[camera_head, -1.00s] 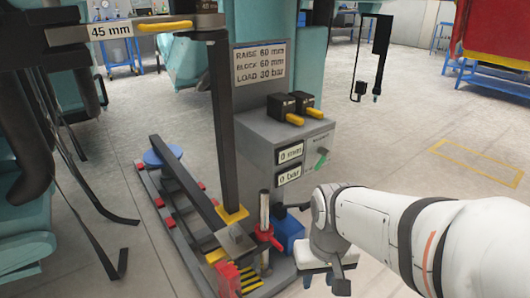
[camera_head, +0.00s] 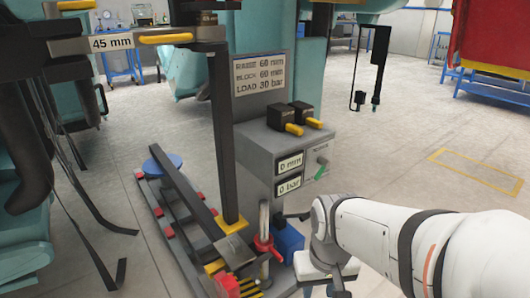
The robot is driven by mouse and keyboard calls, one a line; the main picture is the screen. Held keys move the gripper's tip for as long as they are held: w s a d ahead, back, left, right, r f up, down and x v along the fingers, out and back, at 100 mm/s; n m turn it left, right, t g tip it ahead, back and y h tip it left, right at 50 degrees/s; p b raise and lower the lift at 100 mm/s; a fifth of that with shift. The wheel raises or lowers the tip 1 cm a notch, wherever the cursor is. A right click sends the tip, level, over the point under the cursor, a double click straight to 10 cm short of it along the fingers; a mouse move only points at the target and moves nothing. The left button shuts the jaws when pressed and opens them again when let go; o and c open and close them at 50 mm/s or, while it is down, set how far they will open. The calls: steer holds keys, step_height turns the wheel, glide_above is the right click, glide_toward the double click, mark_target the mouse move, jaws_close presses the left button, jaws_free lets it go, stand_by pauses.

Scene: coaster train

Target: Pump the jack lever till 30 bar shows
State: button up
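The grey jack console (camera_head: 262,150) stands in the middle, with a lower display (camera_head: 289,185) reading 0 bar and an upper display (camera_head: 290,163) reading 0 mm. A blue unit (camera_head: 289,240) sits low at its side, with a short dark handle (camera_head: 293,215) at its top. An upright metal rod with a red collar (camera_head: 264,243) stands left of it. I cannot tell for sure which of these is the jack lever. My gripper (camera_head: 327,284) is right of the blue unit, pointing down and partly cut by the lower edge. Its finger gap is unclear.
A sign (camera_head: 260,74) reads raise 60 mm, block 60 mm, load 30 bar. Two black switches with yellow handles (camera_head: 293,128) and a green selector (camera_head: 321,172) are on the console. A dark beam (camera_head: 190,195) runs left. Open floor lies right.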

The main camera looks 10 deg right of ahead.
stand_by(0.4)
steer(key=shift+o, duration=0.3)
step_height(320, 180, up, 4)
steer(key=p, duration=0.3)
steer(key=shift+f, duration=0.3)
